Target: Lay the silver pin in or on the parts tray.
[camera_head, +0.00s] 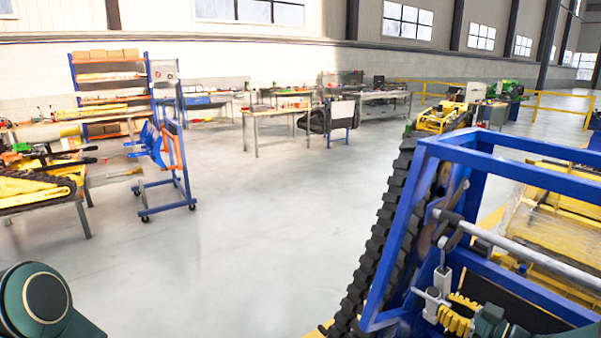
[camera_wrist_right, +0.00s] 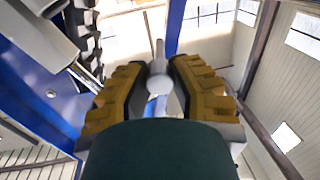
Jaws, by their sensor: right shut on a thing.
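My right gripper (camera_head: 455,312) is at the lower right of the head view, beside the blue frame, its yellow ribbed pads around a silver part. In the right wrist view, the two yellow pads (camera_wrist_right: 158,95) are closed on a silver pin (camera_wrist_right: 158,82), whose round end faces the camera and whose shaft runs away between them. In the head view I cannot cleanly separate the pin from the silver fittings near the pads. My left gripper is out of view. I cannot pick out a parts tray in either view.
A blue frame (camera_head: 412,190) with a black track (camera_head: 385,225) and a silver bar (camera_head: 520,248) stands close around my right gripper. A blue trolley (camera_head: 178,165), workbenches and an orange-blue shelf (camera_head: 108,85) stand farther back. The grey floor (camera_head: 250,230) in the middle is clear.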

